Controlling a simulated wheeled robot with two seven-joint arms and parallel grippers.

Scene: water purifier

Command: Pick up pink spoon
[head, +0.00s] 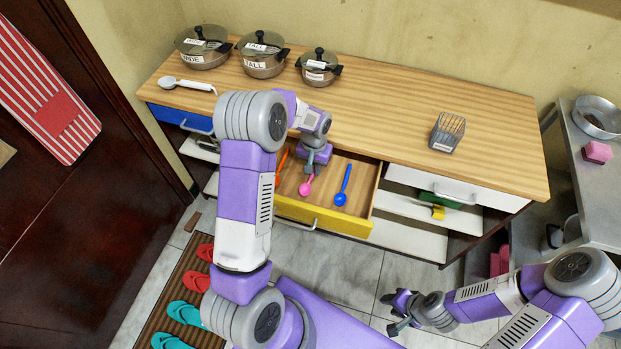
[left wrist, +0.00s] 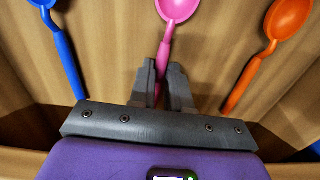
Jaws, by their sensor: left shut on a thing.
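The pink spoon (head: 306,187) lies in the open yellow-fronted drawer (head: 335,219), between a blue spoon (head: 343,186) and an orange spoon (head: 281,168). My left gripper (head: 309,170) reaches down into the drawer and is shut on the pink spoon's handle. In the left wrist view, the fingers (left wrist: 162,88) close around the handle of the pink spoon (left wrist: 176,12), with its bowl pointing away. The blue spoon (left wrist: 62,48) and the orange spoon (left wrist: 270,45) lie apart on either side. My right gripper (head: 398,312) is over the floor; its jaw opening is too small to tell.
Several lidded pots (head: 262,55) and a white ladle (head: 187,85) are on the wooden counter (head: 390,110). The drawer's walls surround the spoons closely. A metal shelf (head: 590,170) is at the right.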

